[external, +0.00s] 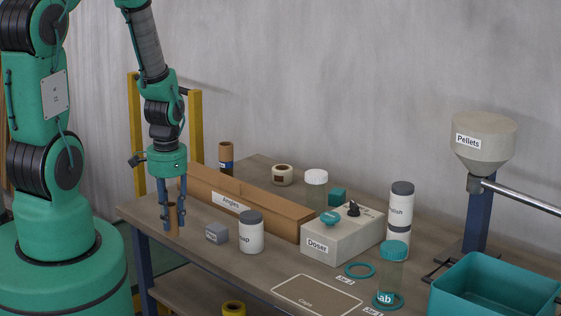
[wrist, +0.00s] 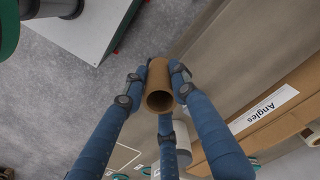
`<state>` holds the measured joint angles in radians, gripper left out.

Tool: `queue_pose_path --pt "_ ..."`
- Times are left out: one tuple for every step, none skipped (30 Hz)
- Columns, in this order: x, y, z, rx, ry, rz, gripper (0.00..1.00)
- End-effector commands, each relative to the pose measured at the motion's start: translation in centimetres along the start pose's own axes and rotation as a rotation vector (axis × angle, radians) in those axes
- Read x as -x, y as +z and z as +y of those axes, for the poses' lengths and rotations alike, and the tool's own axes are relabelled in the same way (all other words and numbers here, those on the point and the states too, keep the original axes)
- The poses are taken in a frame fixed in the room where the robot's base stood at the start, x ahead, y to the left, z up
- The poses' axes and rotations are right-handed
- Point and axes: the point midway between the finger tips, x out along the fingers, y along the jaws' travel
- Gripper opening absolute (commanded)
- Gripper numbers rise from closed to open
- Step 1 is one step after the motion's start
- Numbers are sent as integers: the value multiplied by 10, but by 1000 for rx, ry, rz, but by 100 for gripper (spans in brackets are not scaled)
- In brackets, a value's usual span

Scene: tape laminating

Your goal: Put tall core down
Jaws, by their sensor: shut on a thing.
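The tall core (external: 173,219) is a plain brown cardboard tube. My gripper (external: 173,212) is shut on it, with blue fingers around its sides, at the left end of the workbench (external: 195,253). The core looks upright, close to the bench's front edge. I cannot tell whether its lower end touches the bench top. In the wrist view the core (wrist: 160,87) sits between the fingers of my gripper (wrist: 156,78), with its open end towards the camera.
A long cardboard box marked Angles (external: 255,209) lies just right of my gripper. A small grey block (external: 216,233) and a white-labelled jar (external: 250,234) stand nearby. The Doser box (external: 330,245) is farther right. The marked Caps area (external: 318,294) is bare.

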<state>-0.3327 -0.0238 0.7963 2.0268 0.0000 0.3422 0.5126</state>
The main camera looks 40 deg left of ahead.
Motion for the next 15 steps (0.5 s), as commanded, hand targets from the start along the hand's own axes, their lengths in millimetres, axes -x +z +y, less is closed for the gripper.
queue_pose_path --pt "0 0 0 0 0 0 11" --pt "0 0 0 0 0 0 11" --pt "0 0 -1 0 0 0 11" --pt "0 0 -2 1 0 0 11" --pt "0 0 -3 1 0 0 11" --pt "0 0 -5 2 0 0 11" --pt "1 0 -7 3 0 0 11" --pt "1 0 -9 4 0 0 11" --pt "1 0 -13 5 0 0 11" --pt "1 0 -16 5 0 0 11" --pt "1 0 -20 6 0 0 11" --pt "1 1 -26 8 1 -1 11" --pt "1 1 -30 9 1 -1 11" --pt "2 1 -36 10 1 -1 11" --pt "2 2 -44 11 0 0 11"
